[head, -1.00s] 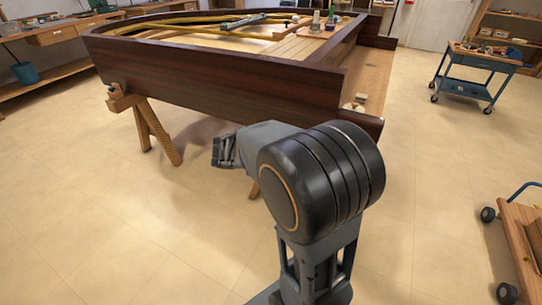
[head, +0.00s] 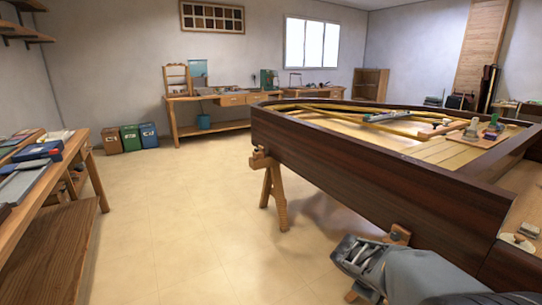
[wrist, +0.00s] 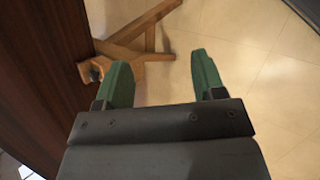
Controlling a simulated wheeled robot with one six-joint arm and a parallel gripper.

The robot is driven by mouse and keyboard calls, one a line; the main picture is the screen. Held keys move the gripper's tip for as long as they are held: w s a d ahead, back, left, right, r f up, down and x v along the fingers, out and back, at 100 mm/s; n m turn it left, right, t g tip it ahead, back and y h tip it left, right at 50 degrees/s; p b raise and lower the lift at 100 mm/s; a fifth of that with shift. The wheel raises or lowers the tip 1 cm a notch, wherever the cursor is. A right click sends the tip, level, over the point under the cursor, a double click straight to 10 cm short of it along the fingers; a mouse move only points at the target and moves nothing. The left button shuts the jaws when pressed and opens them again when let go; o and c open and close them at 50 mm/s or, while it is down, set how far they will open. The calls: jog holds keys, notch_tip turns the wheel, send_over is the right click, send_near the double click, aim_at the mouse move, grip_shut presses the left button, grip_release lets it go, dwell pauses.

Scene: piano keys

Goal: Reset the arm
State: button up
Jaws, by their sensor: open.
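My gripper (wrist: 163,76) is open in the wrist view, with its two green fingers apart and nothing between them. Floor and part of a wooden trestle show beyond the fingers. In the head view my gripper (head: 352,252) is at the lower right, in front of the piano case's near side. My arm runs off the bottom right corner there, so most of it is out of view. The dark wooden piano case (head: 375,160) fills the right of the head view, and its side (wrist: 40,75) is at the left of the wrist view.
A wooden trestle (head: 274,190) supports the case; a trestle also shows in the wrist view (wrist: 125,52). A wooden bench (head: 42,250) stands at the left. Several bins (head: 130,138) and a workbench (head: 215,100) line the back. The middle floor is clear.

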jog(key=s+a+r+m+t+y+p, duration=0.1)
jog(key=s+a+r+m+y+p, duration=0.1)
jog(key=a+r+p, duration=0.2)
jog(key=s+a+r+m+t+y+p, duration=0.1)
jog(key=a+r+p, duration=0.4)
jog(key=r+p, duration=0.6)
jog(key=s+a+r+m+t+y+p, duration=0.1)
jog(key=s+a+r+m+y+p, duration=0.3)
jog(key=r+p, duration=0.4)
notch_tip(320, 180, up, 5)
jog(key=shift+s+a+f+y, duration=0.15)
jog(key=shift+s+a+y, duration=0.2)
jog(key=shift+s+y, duration=0.2)
